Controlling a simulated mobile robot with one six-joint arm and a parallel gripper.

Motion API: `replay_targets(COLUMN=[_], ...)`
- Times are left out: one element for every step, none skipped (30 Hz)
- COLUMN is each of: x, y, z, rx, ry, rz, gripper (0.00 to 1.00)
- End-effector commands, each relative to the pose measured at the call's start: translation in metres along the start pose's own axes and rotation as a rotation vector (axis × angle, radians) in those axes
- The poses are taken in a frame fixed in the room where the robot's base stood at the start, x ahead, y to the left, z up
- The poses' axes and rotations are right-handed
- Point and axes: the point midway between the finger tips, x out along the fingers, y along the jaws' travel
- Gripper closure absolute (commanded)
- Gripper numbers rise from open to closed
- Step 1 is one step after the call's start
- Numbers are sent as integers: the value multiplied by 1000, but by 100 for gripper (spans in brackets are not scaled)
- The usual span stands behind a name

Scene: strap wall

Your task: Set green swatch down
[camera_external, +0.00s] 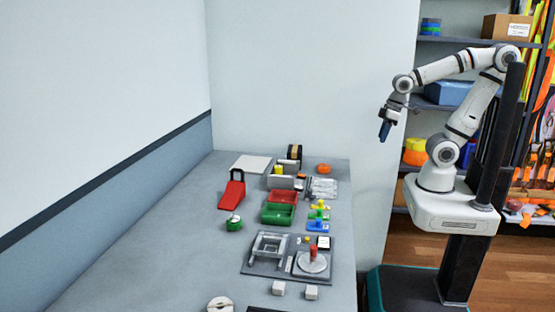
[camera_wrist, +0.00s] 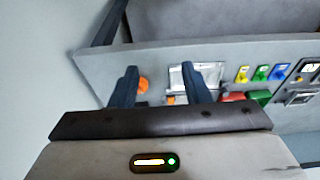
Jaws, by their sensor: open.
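My gripper (camera_external: 385,131) is raised in the air to the right of the table, well apart from everything on it. In the wrist view my gripper (camera_wrist: 158,72) has its two dark fingers spread, with nothing between them. I cannot make out a green swatch for certain in either view. Green things on the table (camera_external: 165,235) are a small round green item (camera_external: 234,224) at the left and a green bin (camera_external: 278,214) in the middle.
A red bin (camera_external: 284,196) stands behind the green one. A red stand (camera_external: 233,192), a white sheet (camera_external: 250,164), an orange round object (camera_external: 324,168) and a grey fixture board (camera_external: 260,268) are also on the table. The table's left side is clear.

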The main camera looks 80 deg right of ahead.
Motion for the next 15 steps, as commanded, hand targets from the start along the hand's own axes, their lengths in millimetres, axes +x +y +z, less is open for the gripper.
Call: replay_targets(x=[0, 0, 0, 0, 0, 0, 0, 0, 0, 0, 0, 0, 1, 2, 5], y=[0, 0, 0, 0, 0, 0, 0, 0, 0, 0, 0, -2, -5, -9, -17], z=[0, 0, 0, 0, 0, 0, 0, 0, 0, 0, -1, -2, -5, -10, -18], rx=[0, 0, 0, 0, 0, 0, 0, 0, 0, 0, -1, -2, -5, -9, -17], ry=[1, 1, 0, 0, 0, 0, 0, 0, 0, 0, 1, 4, 9, 19, 37], rz=[0, 0, 0, 0, 0, 0, 0, 0, 0, 0, -1, -5, -12, -25, -47], gripper=[57, 57, 57, 57, 57, 57, 57, 57, 57, 57, 57, 57, 57, 57, 57])
